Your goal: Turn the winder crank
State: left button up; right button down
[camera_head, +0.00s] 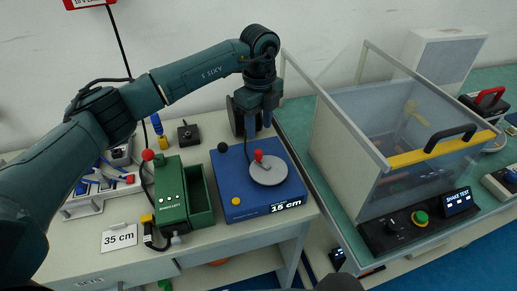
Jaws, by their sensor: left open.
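The winder appears to be the blue box (235,185) marked "15 cm" on the table. A grey disc (270,174) sits on its top, with a red knob (258,156) standing near the disc's back edge. A yellow button (236,201) is on the box's front left, and a black ball (222,147) is at its back left. My left gripper (259,131) is open and points down above the back of the box, just behind the red knob. It appears apart from the knob.
A green box (172,200) with an open bin stands left of the winder, with a "35 cm" card (120,238) in front. A grey parts tray (100,190) lies further left. A clear-walled test enclosure (330,150) with a yellow-edged lid stands close on the right.

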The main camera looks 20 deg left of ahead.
aim_at(259, 152)
pick_arm(q)
notch_tip(259, 152, down, 10)
jog(key=shift+r+p, duration=0.1)
jog(key=shift+p, duration=0.45)
grip_shut()
